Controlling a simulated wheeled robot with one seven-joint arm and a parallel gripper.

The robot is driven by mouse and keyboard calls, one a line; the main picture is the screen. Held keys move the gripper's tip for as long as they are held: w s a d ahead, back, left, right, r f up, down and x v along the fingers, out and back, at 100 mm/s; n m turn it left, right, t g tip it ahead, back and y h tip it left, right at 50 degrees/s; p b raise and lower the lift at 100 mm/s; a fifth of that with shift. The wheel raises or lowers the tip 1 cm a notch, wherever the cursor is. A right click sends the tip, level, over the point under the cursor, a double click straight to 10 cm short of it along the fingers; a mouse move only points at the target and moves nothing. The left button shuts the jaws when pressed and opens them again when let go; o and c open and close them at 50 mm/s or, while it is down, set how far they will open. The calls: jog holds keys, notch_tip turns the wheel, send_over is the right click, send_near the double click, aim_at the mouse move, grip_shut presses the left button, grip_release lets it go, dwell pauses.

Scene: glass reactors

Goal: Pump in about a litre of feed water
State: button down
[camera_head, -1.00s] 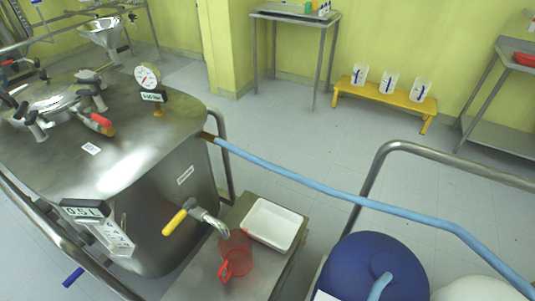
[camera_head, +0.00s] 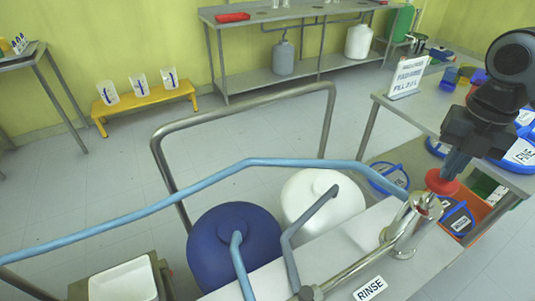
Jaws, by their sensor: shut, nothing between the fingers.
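A metal hand pump (camera_head: 408,232) stands on a pale ledge at the lower right, with a red round knob (camera_head: 442,183) above it. My gripper (camera_head: 456,166) points down at the knob, its shut fingertips at or just above it; I cannot tell if they touch. A light blue hose (camera_head: 215,179) runs from the pump to the left edge. A blue drum (camera_head: 232,250) and a white drum (camera_head: 322,208) stand behind the ledge, each with a tube in its top. A "RINSE" label (camera_head: 370,289) is in front of the pump. The reactor is out of view.
A bent metal rail (camera_head: 245,106) stands behind the drums. A table with a sign (camera_head: 408,77) and several bins is at the right. A white tray (camera_head: 124,283) is at lower left. A yellow bench (camera_head: 145,101) holds three jugs. The floor between is clear.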

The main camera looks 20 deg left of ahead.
jog(key=shift+f+b, duration=0.5)
jog(key=shift+f, duration=0.85)
jog(key=shift+r, duration=0.1)
notch_tip(320, 180, up, 9)
jog(key=p, duration=0.6)
jog(key=shift+p, duration=0.3)
jog(key=shift+f, duration=0.2)
jog(key=shift+f+b, duration=2.6)
jog(key=shift+f, duration=1.85)
jog(key=shift+r+p, duration=3.3)
jog(key=shift+r, duration=1.2)
jog(key=shift+r, duration=0.1)
